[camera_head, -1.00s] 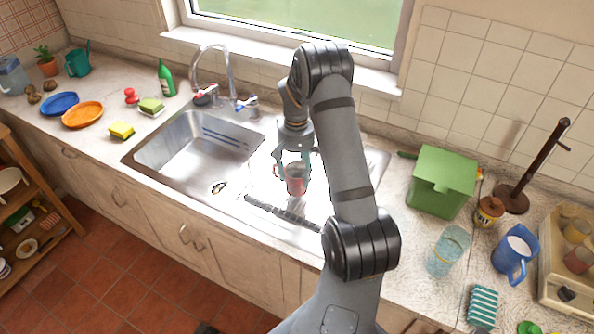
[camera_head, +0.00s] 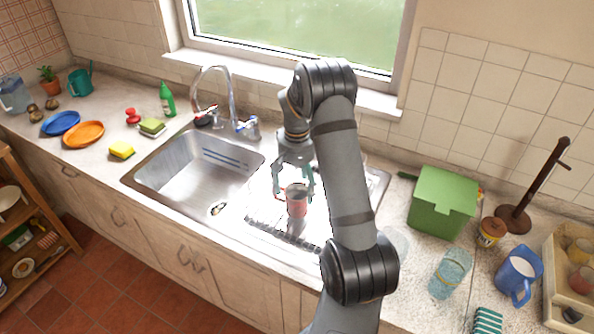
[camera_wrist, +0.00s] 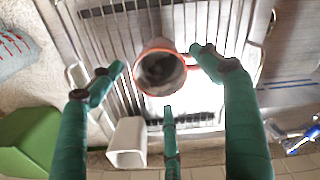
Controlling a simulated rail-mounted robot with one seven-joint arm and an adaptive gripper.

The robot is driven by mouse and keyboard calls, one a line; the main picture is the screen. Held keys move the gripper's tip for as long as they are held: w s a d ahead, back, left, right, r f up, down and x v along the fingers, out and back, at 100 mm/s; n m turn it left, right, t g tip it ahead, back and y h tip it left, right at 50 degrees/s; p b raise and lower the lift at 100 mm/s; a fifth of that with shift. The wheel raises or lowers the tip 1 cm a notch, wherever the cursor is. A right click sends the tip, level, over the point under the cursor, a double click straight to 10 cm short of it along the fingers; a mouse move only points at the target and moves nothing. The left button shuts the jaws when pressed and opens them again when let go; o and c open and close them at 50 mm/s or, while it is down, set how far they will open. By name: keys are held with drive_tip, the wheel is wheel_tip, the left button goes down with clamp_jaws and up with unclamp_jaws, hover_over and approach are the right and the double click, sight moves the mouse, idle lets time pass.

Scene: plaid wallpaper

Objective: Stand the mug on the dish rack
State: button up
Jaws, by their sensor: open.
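The red mug (camera_head: 297,206) stands upright on the wire dish rack (camera_head: 262,222), on the drainboard right of the sink. In the wrist view I look down into the mug's open top (camera_wrist: 160,70), with rack wires (camera_wrist: 110,35) around it. My gripper (camera_head: 294,180) is above the mug and open. Its green fingers (camera_wrist: 160,85) are spread around the mug's rim, with gaps visible between them and the mug. The mug's base is hard to see.
A white holder (camera_wrist: 128,143) sits at the rack's edge, close to a finger. The sink basin (camera_head: 195,172) is left of the rack. A green box (camera_head: 443,202), a glass (camera_head: 450,273) and a blue pitcher (camera_head: 517,274) stand to the right.

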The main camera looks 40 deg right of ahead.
wheel_tip(320, 180, up, 9)
drive_tip(key=shift+a+b, duration=0.15)
drive_tip(key=shift+b, duration=0.15)
